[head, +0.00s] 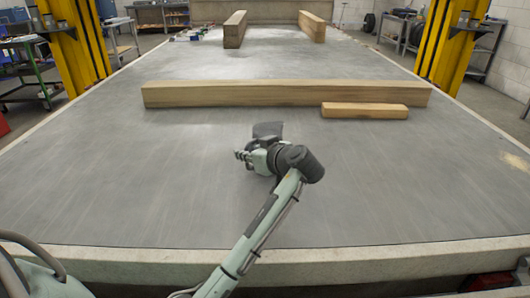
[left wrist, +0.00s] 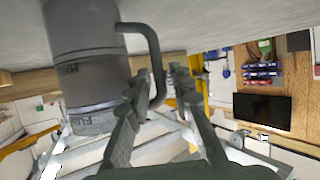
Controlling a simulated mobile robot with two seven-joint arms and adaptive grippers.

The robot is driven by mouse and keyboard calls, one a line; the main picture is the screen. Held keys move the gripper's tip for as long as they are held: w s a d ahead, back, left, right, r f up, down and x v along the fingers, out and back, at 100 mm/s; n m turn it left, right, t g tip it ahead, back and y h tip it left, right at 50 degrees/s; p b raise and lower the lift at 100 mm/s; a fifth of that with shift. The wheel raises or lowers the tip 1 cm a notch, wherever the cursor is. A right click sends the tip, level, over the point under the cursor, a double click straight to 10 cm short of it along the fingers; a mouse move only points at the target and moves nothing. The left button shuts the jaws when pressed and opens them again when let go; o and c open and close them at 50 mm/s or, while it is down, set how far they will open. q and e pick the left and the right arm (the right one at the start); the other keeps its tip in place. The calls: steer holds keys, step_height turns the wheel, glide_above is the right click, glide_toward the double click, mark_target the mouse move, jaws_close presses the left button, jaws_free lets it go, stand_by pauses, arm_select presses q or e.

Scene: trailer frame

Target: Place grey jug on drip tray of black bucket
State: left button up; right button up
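The grey jug (left wrist: 85,60) fills the upper left of the left wrist view, which shows the scene upside down. Its handle points right in that view. My left gripper (left wrist: 160,78) has one finger on each side of the handle, with small gaps visible, so it looks open around it. In the head view my left gripper (head: 245,156) is over the middle of the trailer bed. The dark grey jug (head: 268,130) shows just behind it, mostly hidden. My right gripper is not in view. I see no black bucket or drip tray.
On the grey trailer bed (head: 110,170) a long wooden beam (head: 230,94) lies crosswise beyond the gripper, with a shorter block (head: 364,110) before it. Two more beams (head: 235,30) (head: 312,26) lie at the far end. The bed's sides near the gripper are clear.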

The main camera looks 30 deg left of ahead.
arm_select(q)
steer(key=shift+c, duration=0.3)
jaws_close()
steer(key=shift+r, duration=0.1)
